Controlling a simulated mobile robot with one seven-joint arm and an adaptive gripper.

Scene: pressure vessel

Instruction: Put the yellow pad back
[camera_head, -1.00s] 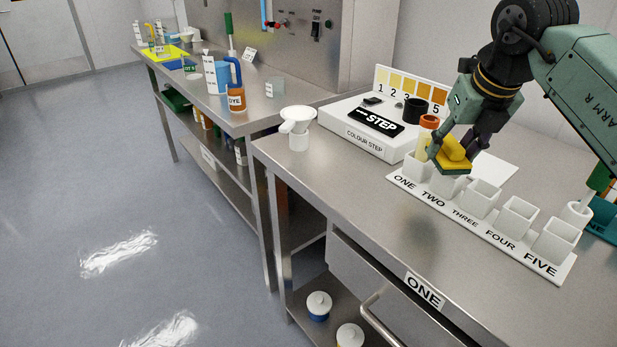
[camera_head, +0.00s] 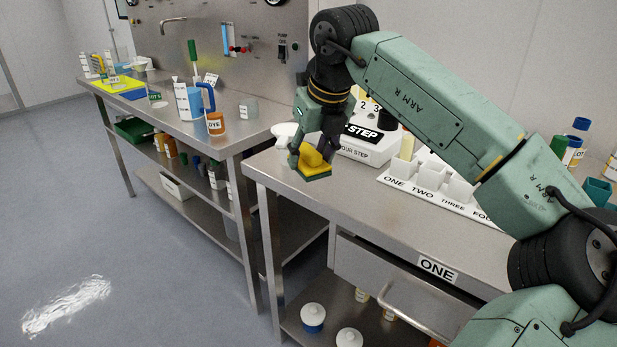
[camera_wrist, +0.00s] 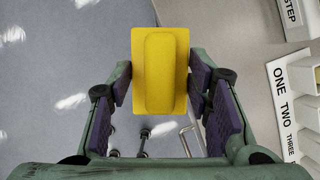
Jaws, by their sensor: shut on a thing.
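The yellow pad (camera_head: 312,157) has a raised grip on top and a dark green underside. My gripper (camera_head: 308,150) is shut on it and holds it in the air at the left part of the near bench, in front of the white funnel (camera_head: 287,131). In the wrist view the yellow pad (camera_wrist: 160,70) sits between the two purple-padded fingers of my gripper (camera_wrist: 160,95), with grey floor and the bench edge below it. A yellow mat (camera_head: 117,84) lies at the far end of the far bench.
On the near bench stand the COLOUR STEP box (camera_head: 372,152) and the numbered rack (camera_head: 425,192).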

